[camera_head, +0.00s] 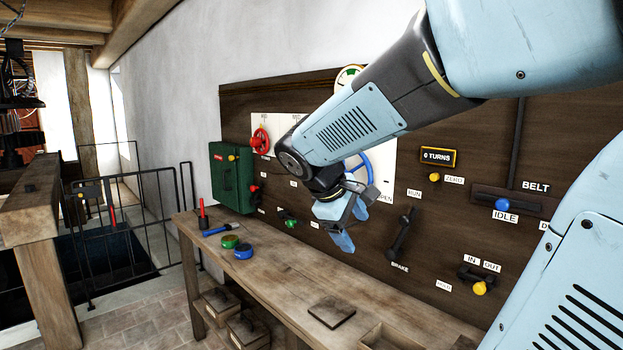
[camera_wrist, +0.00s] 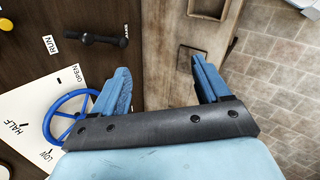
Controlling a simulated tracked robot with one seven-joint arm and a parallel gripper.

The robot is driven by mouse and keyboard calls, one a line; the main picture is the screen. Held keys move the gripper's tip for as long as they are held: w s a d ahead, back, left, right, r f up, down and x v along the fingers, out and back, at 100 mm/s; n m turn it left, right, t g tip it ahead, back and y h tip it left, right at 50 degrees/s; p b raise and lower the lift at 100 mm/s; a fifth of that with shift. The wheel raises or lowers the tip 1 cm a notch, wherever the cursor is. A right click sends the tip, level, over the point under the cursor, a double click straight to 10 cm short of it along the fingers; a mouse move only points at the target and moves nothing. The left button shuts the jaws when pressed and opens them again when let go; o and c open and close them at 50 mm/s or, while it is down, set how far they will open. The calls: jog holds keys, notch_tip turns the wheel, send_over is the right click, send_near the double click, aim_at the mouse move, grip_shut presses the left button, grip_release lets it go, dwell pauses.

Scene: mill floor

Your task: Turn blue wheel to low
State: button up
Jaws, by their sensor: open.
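The blue wheel (camera_wrist: 67,118) is mounted on a white panel on the dark board; in the head view its rim (camera_head: 366,166) shows partly behind my gripper and wrist. The white panel (camera_wrist: 28,105) carries the labels LOW, HALF and OPEN around the wheel. My gripper (camera_head: 350,225) is open and empty, in front of the board and just beside the wheel, with its fingers pointing down. In the wrist view my gripper (camera_wrist: 168,85) has its fingers wide apart, and the wheel lies to the left of the left finger, outside the jaws. The wheel's pointer is not clear.
A red wheel (camera_head: 260,140) and a green box (camera_head: 231,177) are on the left of the board. A brake lever (camera_head: 402,235) sticks out at right. The wooden bench (camera_head: 290,285) below holds a green and a blue round piece (camera_head: 243,251).

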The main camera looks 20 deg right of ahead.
jog(key=w+d+n+t+h, duration=0.15)
jog(key=w+n+h, duration=0.45)
jog(key=w, duration=0.9)
jog(key=w+d+n+t+h, duration=0.15)
jog(key=w+n+h, duration=0.4)
jog(key=w, duration=0.95)
jog(key=shift+n+t+y, duration=0.3)
jog(key=shift+n+y, duration=0.25)
jog(key=shift+n, duration=0.4)
jog(key=x, duration=0.9)
jog(key=r+x, duration=0.1)
jog(key=x, duration=0.3)
jog(key=shift+w+d, duration=0.3)
jog(key=shift+w, duration=0.05)
jog(key=shift+c, duration=0.2)
jog(key=c, duration=0.9)
jog(key=shift+a, duration=0.3)
jog(key=shift+c, duration=0.5)
jog(key=shift+d, duration=0.2)
